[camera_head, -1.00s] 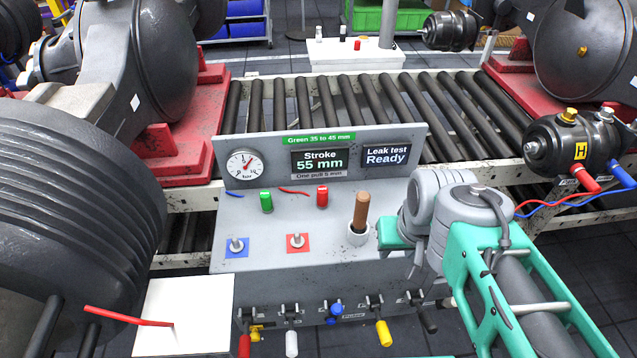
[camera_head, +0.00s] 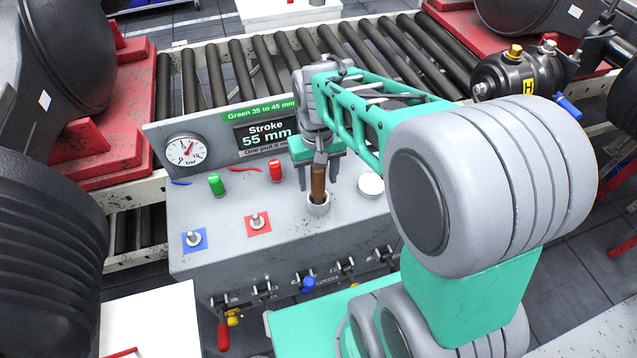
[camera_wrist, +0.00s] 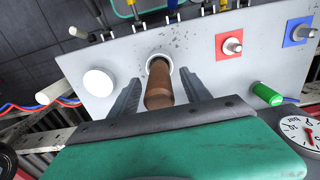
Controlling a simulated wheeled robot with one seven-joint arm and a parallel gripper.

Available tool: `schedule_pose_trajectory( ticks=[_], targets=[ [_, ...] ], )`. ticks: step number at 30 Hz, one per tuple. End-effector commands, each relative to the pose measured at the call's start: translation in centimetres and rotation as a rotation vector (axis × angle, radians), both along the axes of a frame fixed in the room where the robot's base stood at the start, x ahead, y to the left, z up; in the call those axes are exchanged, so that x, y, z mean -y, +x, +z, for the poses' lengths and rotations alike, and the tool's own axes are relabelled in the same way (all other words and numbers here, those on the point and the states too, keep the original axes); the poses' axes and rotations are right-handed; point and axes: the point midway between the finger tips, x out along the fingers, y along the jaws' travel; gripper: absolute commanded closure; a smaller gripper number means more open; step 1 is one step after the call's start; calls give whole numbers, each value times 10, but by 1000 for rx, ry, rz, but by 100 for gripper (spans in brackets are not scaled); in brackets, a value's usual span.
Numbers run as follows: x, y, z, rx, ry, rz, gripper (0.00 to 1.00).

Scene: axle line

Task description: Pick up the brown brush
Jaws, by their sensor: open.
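The brown brush (camera_head: 318,183) stands upright in a small white round holder (camera_head: 317,205) on the grey test bench (camera_head: 215,255). My gripper (camera_head: 317,175) is above the bench with its fingers around the brush handle. In the wrist view the brush (camera_wrist: 159,88) lies between the two grey fingers of my gripper (camera_wrist: 158,92), with a gap visible on each side. The gripper is open. The brush's lower end is hidden inside the holder.
The display panel (camera_head: 215,140) rises behind. Switches and coloured handles line the bench front.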

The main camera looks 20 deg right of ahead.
Motion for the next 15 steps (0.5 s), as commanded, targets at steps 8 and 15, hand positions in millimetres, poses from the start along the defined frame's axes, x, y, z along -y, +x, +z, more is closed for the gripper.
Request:
schedule_pose_trajectory(
  ticks=[8,15],
  targets=[
    [1,0,-33,0,0,-3,44],
    [1,0,-33,0,0,-3,53]
  ],
)
